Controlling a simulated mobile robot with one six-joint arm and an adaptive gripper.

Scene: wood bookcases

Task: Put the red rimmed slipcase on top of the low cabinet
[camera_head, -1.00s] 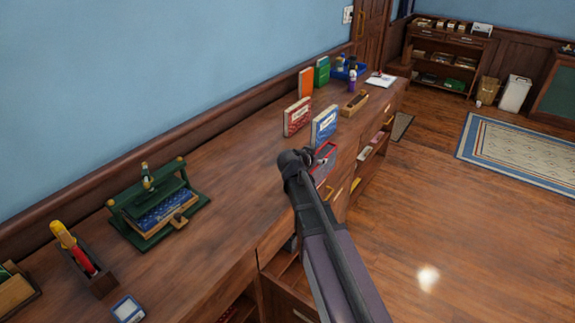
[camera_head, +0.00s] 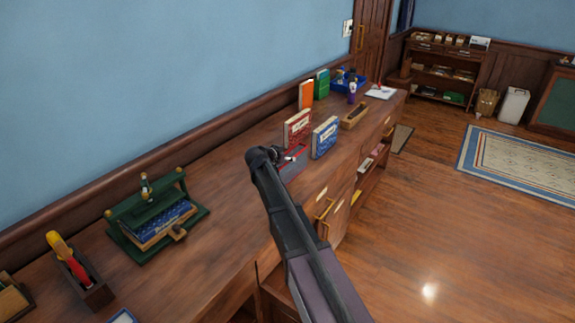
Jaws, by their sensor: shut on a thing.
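The red rimmed slipcase (camera_head: 295,167), grey with a red edge, is over the top of the low wooden cabinet (camera_head: 225,178), close to its front edge. My gripper (camera_head: 282,156) is shut on the slipcase, with my arm reaching in from the lower right. The fingers are mostly hidden by the wrist. I cannot tell whether the slipcase touches the cabinet top. A blue book (camera_head: 325,138) stands just right of it, and a red book (camera_head: 297,128) stands just behind it.
Orange (camera_head: 306,95) and green (camera_head: 322,84) books stand farther back. A wooden tray (camera_head: 354,116) and a blue bin (camera_head: 347,80) are at the far end. A green book press (camera_head: 158,215) stands at the left. Cabinet top between press and slipcase is clear.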

